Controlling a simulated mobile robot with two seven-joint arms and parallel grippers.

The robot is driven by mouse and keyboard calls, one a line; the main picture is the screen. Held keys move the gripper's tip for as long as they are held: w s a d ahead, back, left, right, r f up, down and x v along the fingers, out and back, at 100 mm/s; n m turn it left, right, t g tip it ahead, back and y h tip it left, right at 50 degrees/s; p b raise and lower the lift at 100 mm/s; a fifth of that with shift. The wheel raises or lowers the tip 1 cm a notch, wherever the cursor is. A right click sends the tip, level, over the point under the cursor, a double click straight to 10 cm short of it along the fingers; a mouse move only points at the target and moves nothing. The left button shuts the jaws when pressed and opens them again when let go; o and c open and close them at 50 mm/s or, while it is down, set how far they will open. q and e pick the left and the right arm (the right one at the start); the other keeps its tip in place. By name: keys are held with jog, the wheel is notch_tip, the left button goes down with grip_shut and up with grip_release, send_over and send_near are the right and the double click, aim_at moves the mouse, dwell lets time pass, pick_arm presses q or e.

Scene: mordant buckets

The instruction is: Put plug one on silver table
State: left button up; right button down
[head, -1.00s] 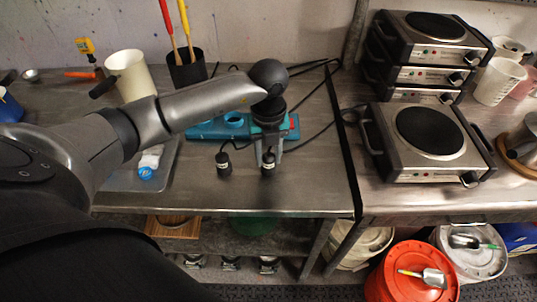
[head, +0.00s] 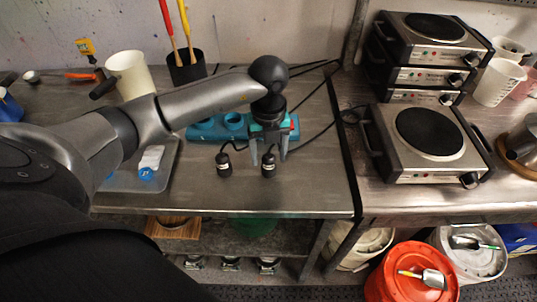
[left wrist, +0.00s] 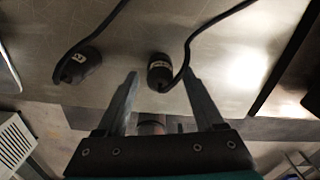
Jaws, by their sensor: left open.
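Two black plugs with white labels stand on the silver table (head: 310,190) near its front edge, each with a black cord. One plug (head: 268,165) is on the right, the other (head: 223,163) on the left; I cannot clearly read the labels. My left gripper (head: 269,156) is open, pointing down at the right plug, with a finger on each side and clear of it. In the left wrist view the right plug (left wrist: 160,72) shows between and beyond the fingertips (left wrist: 161,78), and the left plug (left wrist: 80,66) lies outside them. My right gripper is not in view.
A teal power strip (head: 205,131) lies behind the plugs, partly hidden by my left arm. A tray (head: 125,184), a white pitcher (head: 130,76) and a black cup (head: 187,70) stand to the left. Hot plates (head: 430,135) stand on the right table. Table right of the plugs is clear.

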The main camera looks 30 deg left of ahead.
aim_at(269, 157)
pick_arm(q)
notch_tip(269, 157, up, 11)
jog(key=shift+r+p, duration=0.15)
jog(key=shift+p, duration=0.3)
